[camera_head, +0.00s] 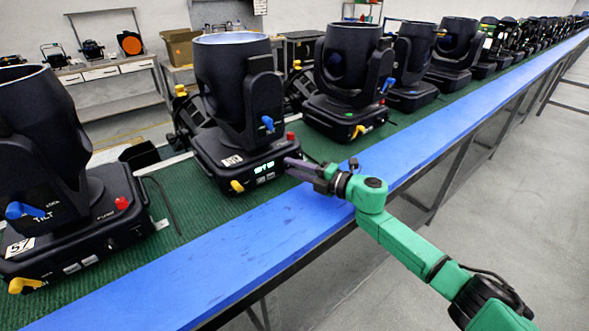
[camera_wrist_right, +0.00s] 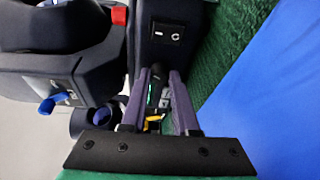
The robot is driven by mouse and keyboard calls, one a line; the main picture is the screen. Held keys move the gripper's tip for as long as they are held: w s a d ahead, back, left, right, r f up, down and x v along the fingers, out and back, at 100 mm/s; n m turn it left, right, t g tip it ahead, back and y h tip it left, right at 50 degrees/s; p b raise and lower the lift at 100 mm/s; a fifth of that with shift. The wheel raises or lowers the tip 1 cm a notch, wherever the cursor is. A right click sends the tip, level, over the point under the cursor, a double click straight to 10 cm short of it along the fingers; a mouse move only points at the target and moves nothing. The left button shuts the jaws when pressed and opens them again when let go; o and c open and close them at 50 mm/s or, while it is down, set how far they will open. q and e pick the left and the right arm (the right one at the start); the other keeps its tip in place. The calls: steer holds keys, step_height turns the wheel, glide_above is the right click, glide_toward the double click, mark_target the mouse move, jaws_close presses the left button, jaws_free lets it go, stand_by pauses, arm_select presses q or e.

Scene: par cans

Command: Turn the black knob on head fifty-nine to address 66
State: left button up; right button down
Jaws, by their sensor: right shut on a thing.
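Head fifty-nine (camera_head: 232,90) is the dark moving-head lamp in the middle of the head view, with a small white label on its base (camera_head: 222,148). A lit display (camera_head: 262,168) is on the base front, too small to read. My right gripper (camera_head: 290,163) reaches the right end of that front; its fingers hide the knob in the head view. In the wrist view, the purple fingers (camera_wrist_right: 158,78) are closed around the black knob (camera_wrist_right: 158,70), seen as a dark shape between the tips. The knob's angle cannot be told. My left gripper is out of view.
A red button (camera_wrist_right: 118,15) and a rocker switch (camera_wrist_right: 168,32) are near the fingers. A yellow lever (camera_head: 237,186) is on the base's left corner. Neighbouring heads (camera_head: 40,150) stand on the green mat. The blue edge strip (camera_head: 250,235) is clear below my arm.

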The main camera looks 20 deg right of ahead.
steer(key=c, duration=0.7)
jaws_free()
steer(key=shift+d, duration=0.1)
steer(key=shift+s+d+f, duration=0.1)
steer(key=shift+s+d, duration=0.15)
steer(key=b+v, duration=0.3)
steer(key=v, duration=1)
steer(key=shift+a+b, duration=0.1)
steer(key=shift+b, duration=0.25)
steer(key=shift+s+d, duration=0.25)
steer(key=shift+s, duration=0.05)
